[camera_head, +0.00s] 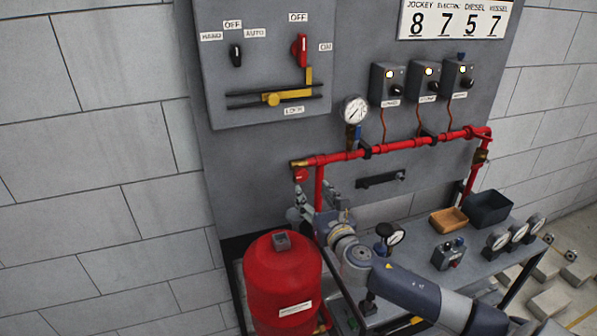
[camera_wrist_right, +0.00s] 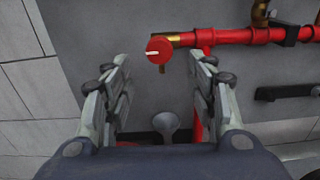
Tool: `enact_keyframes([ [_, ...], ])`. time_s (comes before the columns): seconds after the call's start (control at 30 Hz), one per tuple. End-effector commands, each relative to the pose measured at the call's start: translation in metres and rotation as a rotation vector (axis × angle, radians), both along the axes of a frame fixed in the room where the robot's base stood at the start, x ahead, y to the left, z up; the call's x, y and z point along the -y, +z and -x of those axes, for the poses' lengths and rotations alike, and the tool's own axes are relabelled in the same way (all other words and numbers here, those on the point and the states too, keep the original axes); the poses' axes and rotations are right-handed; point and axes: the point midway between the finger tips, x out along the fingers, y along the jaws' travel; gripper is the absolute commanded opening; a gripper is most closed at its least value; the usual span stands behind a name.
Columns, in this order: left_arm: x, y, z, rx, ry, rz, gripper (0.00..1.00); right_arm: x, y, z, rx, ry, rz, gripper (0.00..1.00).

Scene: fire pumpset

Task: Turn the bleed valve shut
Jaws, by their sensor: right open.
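The bleed valve is a round red knob (camera_head: 300,175) under a brass end piece at the left end of the red pipe. In the right wrist view the knob (camera_wrist_right: 159,47) faces me, with a short white mark lying nearly level and a brass spout below it. My right gripper (camera_head: 301,204) is just below the knob in the head view. In the right wrist view the gripper (camera_wrist_right: 162,82) is open and empty, its fingers apart to either side below the knob, with no visible contact. My left gripper is not in view.
The red pipe (camera_head: 400,143) runs along the grey panel, with a pressure gauge (camera_head: 355,110) above it. A red tank (camera_head: 282,285) stands below my right gripper. A bench (camera_head: 405,290) with gauges, a wooden tray (camera_head: 449,220) and a dark bin (camera_head: 488,209) lies right.

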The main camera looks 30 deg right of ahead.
Motion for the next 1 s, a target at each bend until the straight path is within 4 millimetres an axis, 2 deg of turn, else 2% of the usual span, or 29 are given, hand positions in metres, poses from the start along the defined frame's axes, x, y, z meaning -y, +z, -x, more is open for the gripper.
enact_keyframes([
  [0.2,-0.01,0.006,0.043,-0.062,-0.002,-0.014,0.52,0.008,0.003,-0.032,0.003,-0.003,-0.004,0.52],
  [0.33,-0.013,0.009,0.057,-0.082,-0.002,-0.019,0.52,0.013,0.002,-0.052,0.002,-0.003,-0.005,0.52],
  [0.47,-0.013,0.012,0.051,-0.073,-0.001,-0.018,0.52,0.017,0.002,-0.071,0.002,-0.002,-0.006,0.52],
  [0.63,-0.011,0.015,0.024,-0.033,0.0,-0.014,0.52,0.021,0.001,-0.087,0.002,-0.002,-0.004,0.52],
  [0.73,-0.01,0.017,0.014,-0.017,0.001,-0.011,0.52,0.022,0.0,-0.093,0.001,-0.001,-0.004,0.52],
  [1.0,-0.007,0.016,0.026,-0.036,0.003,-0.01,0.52,0.023,0.0,-0.097,0.0,0.0,-0.004,0.52],
])
